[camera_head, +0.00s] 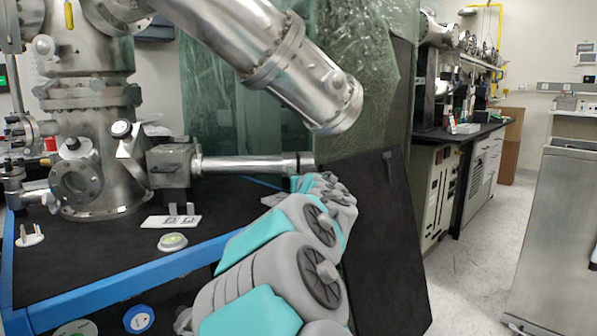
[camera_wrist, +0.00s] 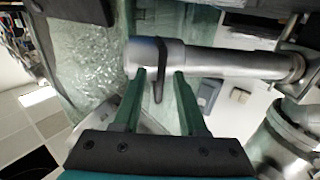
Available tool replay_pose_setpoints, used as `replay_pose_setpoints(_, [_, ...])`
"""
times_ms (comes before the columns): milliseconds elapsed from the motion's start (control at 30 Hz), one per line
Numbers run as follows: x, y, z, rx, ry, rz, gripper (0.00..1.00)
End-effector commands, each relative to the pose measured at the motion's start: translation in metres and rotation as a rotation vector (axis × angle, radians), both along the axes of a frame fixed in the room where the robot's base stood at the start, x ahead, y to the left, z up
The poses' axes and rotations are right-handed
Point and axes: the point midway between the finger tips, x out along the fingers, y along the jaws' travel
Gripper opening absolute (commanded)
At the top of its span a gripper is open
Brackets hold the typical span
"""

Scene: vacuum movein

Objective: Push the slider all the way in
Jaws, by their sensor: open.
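The slider looks to be the dark band on the horizontal steel tube (camera_head: 245,165), near its free right end; in the head view the band (camera_head: 299,163) is small. In the wrist view the dark slider (camera_wrist: 159,72) wraps the tube (camera_wrist: 225,64) with a narrow tab hanging below it. My gripper (camera_wrist: 160,76) is open there, one green finger on each side of the tab. Both fingertips are at the tube's near edge; I cannot tell whether they touch it. In the head view my gripper (camera_head: 302,182) is partly hidden by my arm.
A steel vacuum chamber (camera_head: 97,180) stands at the left, at the tube's other end. A thick steel cylinder (camera_head: 270,60) slants overhead. A blue-edged black table (camera_head: 75,255) lies below. A dark panel (camera_head: 375,240) stands at the right. Open floor (camera_head: 480,265) lies beyond.

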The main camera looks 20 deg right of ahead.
Motion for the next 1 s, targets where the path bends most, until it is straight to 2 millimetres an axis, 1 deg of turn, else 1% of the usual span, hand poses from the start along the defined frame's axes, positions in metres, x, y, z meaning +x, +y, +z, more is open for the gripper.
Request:
replay_pose_setpoints(100, [0.0081, -0.0019, 0.0003, -0.001, -0.001, 0.001, 0.42])
replay_pose_setpoints(200, [0.0112, -0.0023, 0.0005, 0.0, -0.001, 0.002, 0.42])
replay_pose_setpoints(467, [0.0117, -0.0022, 0.0003, 0.001, -0.001, 0.002, 0.42])
replay_pose_setpoints(833, [0.0116, -0.0022, 0.0002, 0.0, -0.001, 0.002, 0.0])
replay_pose_setpoints(1000, [0.0116, -0.0022, 0.0001, 0.0, -0.001, 0.002, 0.0])
